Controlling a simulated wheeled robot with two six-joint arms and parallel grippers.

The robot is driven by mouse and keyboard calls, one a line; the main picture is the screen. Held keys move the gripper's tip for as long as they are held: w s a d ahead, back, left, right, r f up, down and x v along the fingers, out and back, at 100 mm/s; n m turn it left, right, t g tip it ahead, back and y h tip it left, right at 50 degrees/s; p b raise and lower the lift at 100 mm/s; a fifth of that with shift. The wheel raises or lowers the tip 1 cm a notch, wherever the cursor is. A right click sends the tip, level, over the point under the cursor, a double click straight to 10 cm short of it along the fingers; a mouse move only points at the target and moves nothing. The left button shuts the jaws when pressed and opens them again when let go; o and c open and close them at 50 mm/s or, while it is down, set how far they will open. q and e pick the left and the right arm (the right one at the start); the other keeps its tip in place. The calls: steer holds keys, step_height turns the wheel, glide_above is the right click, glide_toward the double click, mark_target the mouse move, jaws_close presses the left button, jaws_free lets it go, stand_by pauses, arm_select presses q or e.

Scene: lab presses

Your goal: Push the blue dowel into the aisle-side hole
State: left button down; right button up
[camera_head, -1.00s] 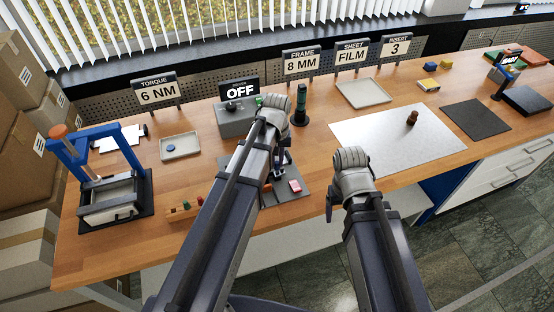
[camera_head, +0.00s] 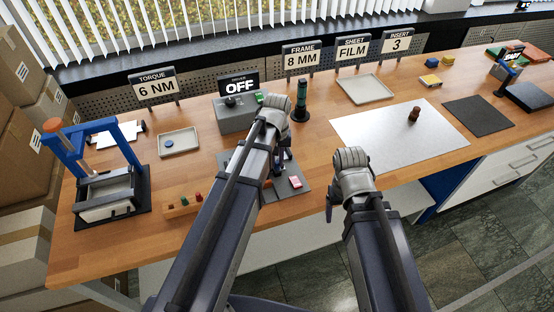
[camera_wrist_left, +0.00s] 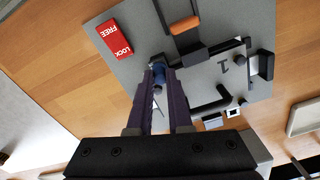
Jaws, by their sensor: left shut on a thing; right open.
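In the left wrist view my left gripper (camera_wrist_left: 158,80) is shut on a small blue piece, which I take for the blue dowel (camera_wrist_left: 158,73). It is at the edge of a black fixture (camera_wrist_left: 193,56) on a grey plate (camera_wrist_left: 135,17). I cannot tell whether the dowel is in a hole; the holes are hidden. The plate carries an orange-handled part (camera_wrist_left: 184,25) and a red FREE/LOCK block (camera_wrist_left: 114,40). In the head view my left arm covers much of the plate (camera_head: 298,191). My right gripper (camera_head: 330,207) hangs empty at the bench's front edge, its jaws barely visible.
A wooden rack with coloured pegs (camera_head: 181,204) and a blue-framed press (camera_head: 112,190) stand to the left. A grey driver box marked OFF (camera_head: 235,116) and a dark green upright cylinder (camera_head: 301,100) stand behind the plate. A pale sheet (camera_head: 385,140) lies to the right.

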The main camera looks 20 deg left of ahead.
mark_target(277, 162)
arm_select(q)
steer(key=shift+f, duration=0.25)
steer(key=c, duration=0.8)
jaws_free()
steer(key=shift+o, duration=0.2)
steer(key=shift+r, duration=0.2)
step_height(277, 162, up, 8)
steer(key=p, duration=0.7)
steer(key=shift+f+p, duration=0.15)
steer(key=shift+p, duration=0.2)
steer(key=shift+d+f, duration=0.1)
steer(key=s+d+f+m+y+b, duration=0.1)
steer(key=s+d+m+b, duration=0.1)
steer(key=s+d+m, duration=0.5)
steer(key=s+d, duration=0.3)
steer(key=s, duration=0.4)
steer(key=shift+s+d+f, duration=0.15)
steer(key=shift+s+f, duration=0.05)
steer(key=shift+f, duration=0.1)
